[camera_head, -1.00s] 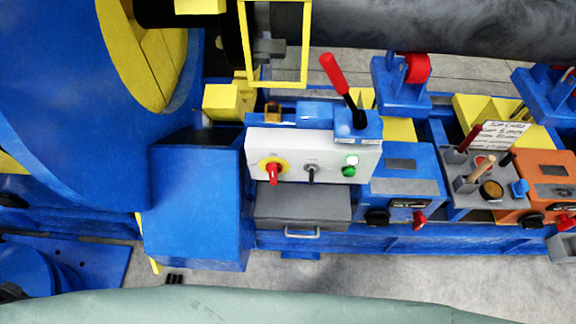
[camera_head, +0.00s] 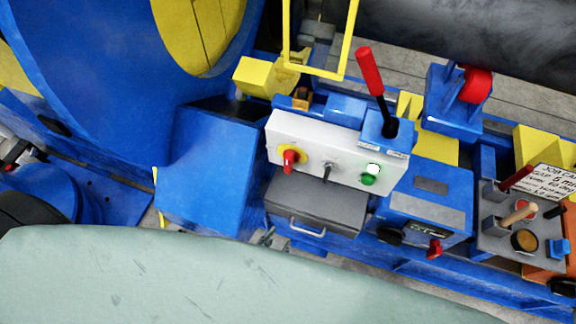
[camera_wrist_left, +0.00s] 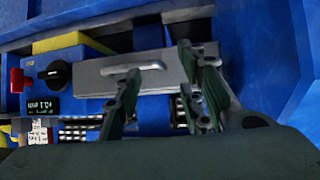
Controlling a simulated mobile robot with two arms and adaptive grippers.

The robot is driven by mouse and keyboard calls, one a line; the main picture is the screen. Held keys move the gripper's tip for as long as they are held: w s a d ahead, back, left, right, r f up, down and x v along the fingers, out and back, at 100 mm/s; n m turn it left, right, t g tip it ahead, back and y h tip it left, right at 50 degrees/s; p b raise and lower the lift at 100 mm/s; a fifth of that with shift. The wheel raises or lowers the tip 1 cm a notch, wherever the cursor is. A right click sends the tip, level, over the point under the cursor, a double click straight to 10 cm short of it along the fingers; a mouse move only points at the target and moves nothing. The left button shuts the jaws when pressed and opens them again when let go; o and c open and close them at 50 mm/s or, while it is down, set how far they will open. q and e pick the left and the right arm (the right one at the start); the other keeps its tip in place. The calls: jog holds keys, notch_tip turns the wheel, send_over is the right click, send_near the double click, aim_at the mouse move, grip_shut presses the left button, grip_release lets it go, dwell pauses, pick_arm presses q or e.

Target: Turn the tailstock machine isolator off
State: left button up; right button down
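A white control panel (camera_head: 325,150) sits in the middle of the head view. The red handle points roughly downward in the picture. I cannot read a label on it. My left gripper (camera_head: 266,237) shows only as small grey tips below the grey drawer box, apart from the red handle. In the left wrist view, my left gripper (camera_wrist_left: 160,68) has its fingers apart with nothing held, near the drawer handle (camera_wrist_left: 133,68). My right gripper is out of view.
The grey drawer box (camera_head: 316,200) is directly below the panel. A red-knobbed lever (camera_head: 370,72) rises behind it. A blue box with a black knob and red switch (camera_head: 420,205) stands to the right. A blue housing (camera_head: 205,165) is at left, and a yellow frame (camera_head: 345,50) is above.

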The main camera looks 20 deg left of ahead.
pick_arm(q)
jog(key=w+r+t, duration=0.4)
jog(key=w+r, duration=0.1)
jog(key=r, duration=0.7)
jog(key=n+t+y+b, duration=0.1)
jog(key=t, duration=0.2)
send_near(287, 165)
jog(key=w, duration=0.5)
jog(key=w+p, duration=0.1)
jog(key=w, duration=0.2)
jog(key=shift+w+d+f, duration=0.15)
jog(key=shift+w+d, duration=0.05)
jog(key=shift+d, duration=0.05)
jog(key=shift+w, duration=0.65)
grip_shut()
